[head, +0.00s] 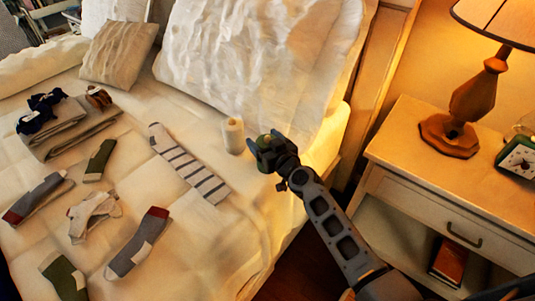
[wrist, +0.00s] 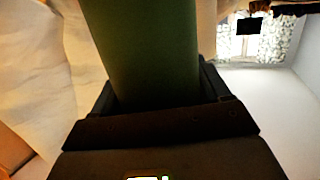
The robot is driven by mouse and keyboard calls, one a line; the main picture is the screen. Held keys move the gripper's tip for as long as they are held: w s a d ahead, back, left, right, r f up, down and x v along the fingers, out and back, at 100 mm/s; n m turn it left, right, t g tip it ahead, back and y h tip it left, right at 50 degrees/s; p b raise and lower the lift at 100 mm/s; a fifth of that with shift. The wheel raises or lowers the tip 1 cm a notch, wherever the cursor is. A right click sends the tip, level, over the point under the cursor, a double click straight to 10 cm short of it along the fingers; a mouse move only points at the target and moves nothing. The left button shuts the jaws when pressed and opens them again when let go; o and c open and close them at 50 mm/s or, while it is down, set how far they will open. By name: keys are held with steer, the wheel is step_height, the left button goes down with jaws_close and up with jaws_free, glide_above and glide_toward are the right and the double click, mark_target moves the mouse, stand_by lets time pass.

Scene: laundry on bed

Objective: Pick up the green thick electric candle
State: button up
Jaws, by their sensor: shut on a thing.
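The green thick candle (wrist: 145,50) fills the upper middle of the wrist view, a dark green cylinder between my gripper's jaws. In the head view a little of the green candle (head: 265,139) shows at my gripper (head: 268,150), which is shut on it. My gripper is over the right side of the bed, near the large white pillow. The candle's lower end is mostly hidden by the gripper in the head view, and I cannot tell whether it touches the bed.
A white candle (head: 233,136) stands on the bed just left of my gripper. A striped sock (head: 190,165) and several other socks lie further left.

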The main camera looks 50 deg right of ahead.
steer(key=shift+c, duration=1.3)
